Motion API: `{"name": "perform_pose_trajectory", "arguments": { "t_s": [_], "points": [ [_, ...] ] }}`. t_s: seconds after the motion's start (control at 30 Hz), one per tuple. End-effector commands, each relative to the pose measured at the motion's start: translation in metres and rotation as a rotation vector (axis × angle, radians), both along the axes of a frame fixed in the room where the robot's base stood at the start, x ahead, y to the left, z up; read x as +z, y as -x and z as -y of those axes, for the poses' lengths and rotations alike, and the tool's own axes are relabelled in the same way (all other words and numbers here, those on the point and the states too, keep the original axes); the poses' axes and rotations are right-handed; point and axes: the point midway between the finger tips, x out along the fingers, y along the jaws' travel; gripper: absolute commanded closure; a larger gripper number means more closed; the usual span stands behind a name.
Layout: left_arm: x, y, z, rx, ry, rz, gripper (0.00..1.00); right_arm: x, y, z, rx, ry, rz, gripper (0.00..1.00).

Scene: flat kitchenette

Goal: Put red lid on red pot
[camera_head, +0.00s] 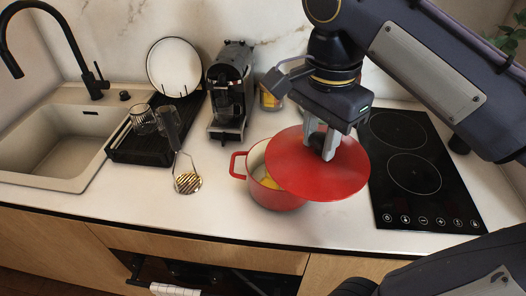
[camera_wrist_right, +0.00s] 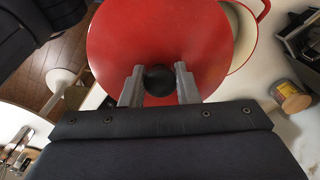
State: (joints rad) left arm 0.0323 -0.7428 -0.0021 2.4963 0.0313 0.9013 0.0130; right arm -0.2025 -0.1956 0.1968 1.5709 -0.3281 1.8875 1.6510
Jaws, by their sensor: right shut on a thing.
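The red lid (camera_head: 330,178) is held tilted by my right gripper (camera_head: 322,146), which is shut on its black knob. In the right wrist view the knob (camera_wrist_right: 159,80) sits between the two fingers and the lid (camera_wrist_right: 150,35) fills the upper middle. The red pot (camera_head: 277,198) stands on the counter below, with its left handle showing and something yellow inside. The lid is above the pot and shifted to its right, hiding the right part of the opening. In the right wrist view the pot (camera_wrist_right: 250,25) shows at the lid's right. My left gripper is not in view.
A black cooktop (camera_head: 420,190) lies right of the pot. A coffee machine (camera_head: 230,90) and a jar (camera_head: 269,98) stand behind. A masher (camera_head: 186,175), dish rack (camera_head: 140,148) and sink (camera_head: 50,150) are left. The counter in front of the pot is clear.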

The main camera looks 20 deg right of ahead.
Motion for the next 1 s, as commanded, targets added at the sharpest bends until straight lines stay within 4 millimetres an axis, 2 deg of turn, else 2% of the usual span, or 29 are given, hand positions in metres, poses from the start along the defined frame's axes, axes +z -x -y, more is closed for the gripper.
{"name": "perform_pose_trajectory", "arguments": {
  "t_s": [0.3, 0.43, 0.8, 1.0],
  "points": [
    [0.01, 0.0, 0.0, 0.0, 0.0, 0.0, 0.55, -0.035, -0.079, 0.003, -0.002, 0.001, -0.006, 1.0],
    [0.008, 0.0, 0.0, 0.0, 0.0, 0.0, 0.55, -0.062, -0.098, 0.003, -0.001, 0.002, -0.006, 1.0],
    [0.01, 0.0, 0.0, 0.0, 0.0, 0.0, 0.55, -0.095, -0.125, 0.005, -0.002, 0.002, -0.004, 1.0],
    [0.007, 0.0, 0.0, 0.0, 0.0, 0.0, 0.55, -0.122, -0.124, 0.004, -0.001, 0.0, -0.001, 1.0]
  ]
}}
